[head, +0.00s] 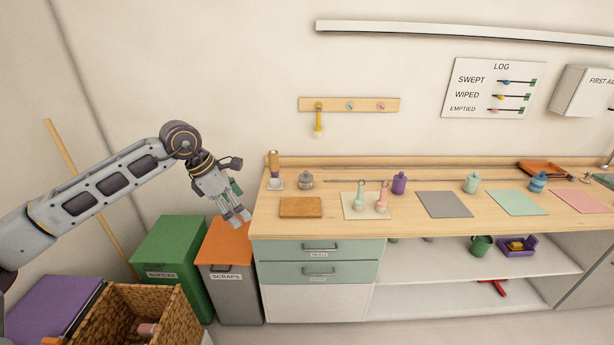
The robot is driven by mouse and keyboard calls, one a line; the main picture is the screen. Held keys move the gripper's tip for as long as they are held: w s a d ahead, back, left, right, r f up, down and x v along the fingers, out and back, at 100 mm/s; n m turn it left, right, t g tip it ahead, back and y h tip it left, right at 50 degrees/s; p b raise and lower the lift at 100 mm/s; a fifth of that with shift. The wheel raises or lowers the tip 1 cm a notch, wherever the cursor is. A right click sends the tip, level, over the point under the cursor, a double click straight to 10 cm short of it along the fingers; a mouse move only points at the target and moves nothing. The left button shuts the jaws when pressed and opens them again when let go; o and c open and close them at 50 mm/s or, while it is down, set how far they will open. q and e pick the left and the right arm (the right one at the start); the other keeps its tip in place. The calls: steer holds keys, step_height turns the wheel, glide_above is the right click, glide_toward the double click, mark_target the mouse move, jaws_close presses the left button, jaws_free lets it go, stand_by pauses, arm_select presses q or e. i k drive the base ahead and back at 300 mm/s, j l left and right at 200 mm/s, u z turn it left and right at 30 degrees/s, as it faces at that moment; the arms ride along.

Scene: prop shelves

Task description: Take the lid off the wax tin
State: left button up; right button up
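A small round grey metal tin with a knobbed lid (306,180) stands upright on the left part of the wooden counter; it looks like the wax tin, though I see no label on it. The lid appears to sit on it. My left gripper (240,219) hangs pointing down just beyond the counter's left end, in front of the orange-lidded bin. It is apart from the tin, to its left and lower in the picture. I see nothing held in it, but its finger gap is too small to judge. My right gripper is not in view.
A wooden-handled brush (274,168) stands close left of the tin, and a cork mat (300,207) lies in front. Bins (228,244) stand left of the counter.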

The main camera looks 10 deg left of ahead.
mark_target(305, 177)
steer(key=i, duration=1.8)
